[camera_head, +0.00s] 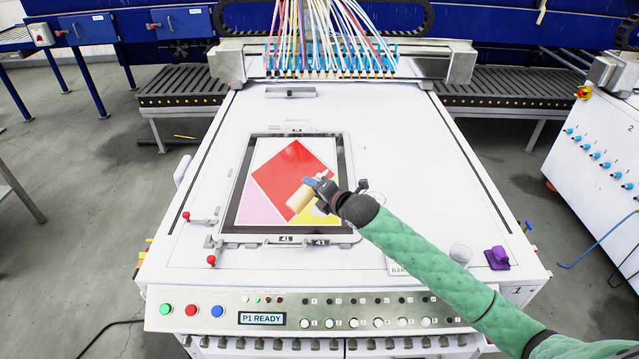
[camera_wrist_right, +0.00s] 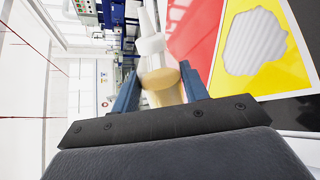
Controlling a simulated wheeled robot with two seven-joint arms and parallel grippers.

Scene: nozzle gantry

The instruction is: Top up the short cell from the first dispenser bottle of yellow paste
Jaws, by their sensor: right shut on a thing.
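My right gripper (camera_head: 322,186) is shut on a pale cream dispenser bottle (camera_head: 302,199) and holds it tilted over the framed panel. In the right wrist view the bottle (camera_wrist_right: 161,84) sits between the two blue fingers (camera_wrist_right: 160,92), with a white part beyond its yellowish end. The panel has a red diamond (camera_head: 285,168) with a pink corner at lower left and a yellow cell (camera_head: 316,216) at lower right, partly hidden by the bottle and gripper. In the wrist view the yellow cell (camera_wrist_right: 297,72) has an irregular pale grey-white patch (camera_wrist_right: 254,43). My left gripper is out of view.
A dark-edged frame (camera_head: 232,215) surrounds the panel on the white table (camera_head: 400,160). Red-knobbed clamps (camera_head: 211,260) stand at its left. A purple object (camera_head: 497,257) and a white rounded object (camera_head: 460,253) sit at front right. A gantry with coloured tubes (camera_head: 325,35) spans the back.

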